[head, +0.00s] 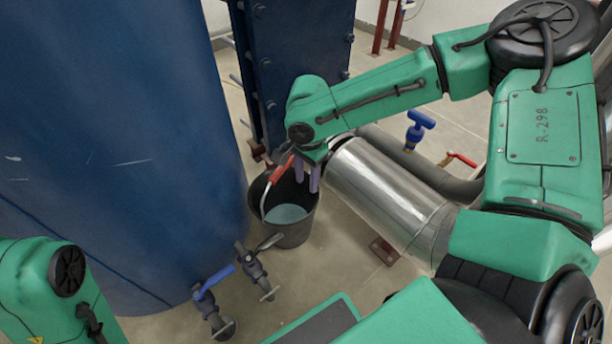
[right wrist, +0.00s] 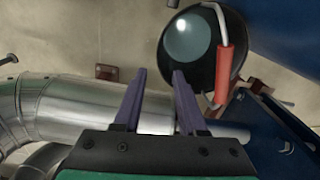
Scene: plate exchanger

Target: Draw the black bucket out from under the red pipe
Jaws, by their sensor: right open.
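The black bucket (head: 293,232) stands on the floor beside the large blue tank, with pale liquid or a pale bottom showing inside. Its wire handle has a red grip (head: 280,169) that stands up at the rim. In the right wrist view the bucket (right wrist: 203,75) is at the top right, with the red grip (right wrist: 224,75) across its right side. My right gripper (head: 307,188) is open over the bucket's far right side; its purple fingers (right wrist: 157,73) are empty and apart from the grip. A red pipe over the bucket cannot be made out. My left gripper is out of view.
A shiny metal-clad pipe (head: 385,190) runs just right of the bucket. The blue tank (head: 120,150) stands on the left and a blue plate unit (head: 297,60) behind. Valves with blue handles (head: 214,282) stick out in front. Some floor is clear in front of the bucket.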

